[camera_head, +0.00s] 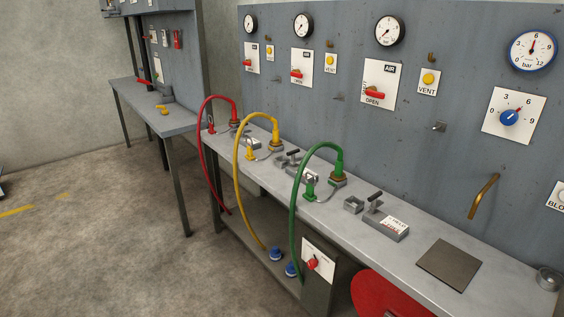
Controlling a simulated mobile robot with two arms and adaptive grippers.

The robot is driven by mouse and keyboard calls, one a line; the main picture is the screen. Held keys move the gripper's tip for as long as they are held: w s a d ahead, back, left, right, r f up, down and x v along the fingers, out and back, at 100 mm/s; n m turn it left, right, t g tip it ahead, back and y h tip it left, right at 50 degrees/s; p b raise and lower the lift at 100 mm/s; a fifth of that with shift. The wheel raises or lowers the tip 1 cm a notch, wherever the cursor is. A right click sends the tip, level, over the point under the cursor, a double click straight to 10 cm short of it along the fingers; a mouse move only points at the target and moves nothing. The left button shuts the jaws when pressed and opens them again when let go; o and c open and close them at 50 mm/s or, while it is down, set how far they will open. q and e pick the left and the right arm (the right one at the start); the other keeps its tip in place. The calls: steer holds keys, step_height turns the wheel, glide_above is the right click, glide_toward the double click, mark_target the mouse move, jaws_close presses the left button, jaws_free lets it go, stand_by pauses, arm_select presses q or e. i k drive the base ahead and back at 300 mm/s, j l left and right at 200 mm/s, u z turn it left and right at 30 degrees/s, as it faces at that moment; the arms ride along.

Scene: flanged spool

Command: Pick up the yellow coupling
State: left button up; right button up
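A yellow coupling (276,133) stands upright at the end of a yellow hose (237,190), on a brass-coloured port (276,146) on the long grey bench. The hose arches up and over the bench's front edge and runs down to the lower shelf. A smaller yellow piece (250,153) sits just left of the port, with a thin loop between them. Another small yellow object (163,110) lies on the far table. Neither of my grippers is in view.
A red hose (201,140) with its fitting stands left of the yellow one, and a green hose (296,205) stands right of it. Clamp-like metal fixtures (385,225) sit along the bench (335,215). A grey gauge panel (450,110) rises behind. The floor (90,230) at left is clear.

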mark_target(275, 142)
steer(key=i+j+z, duration=0.35)
steer(key=i, duration=0.35)
steer(key=i+j+z, duration=0.35)
steer(key=i+j, duration=0.3)
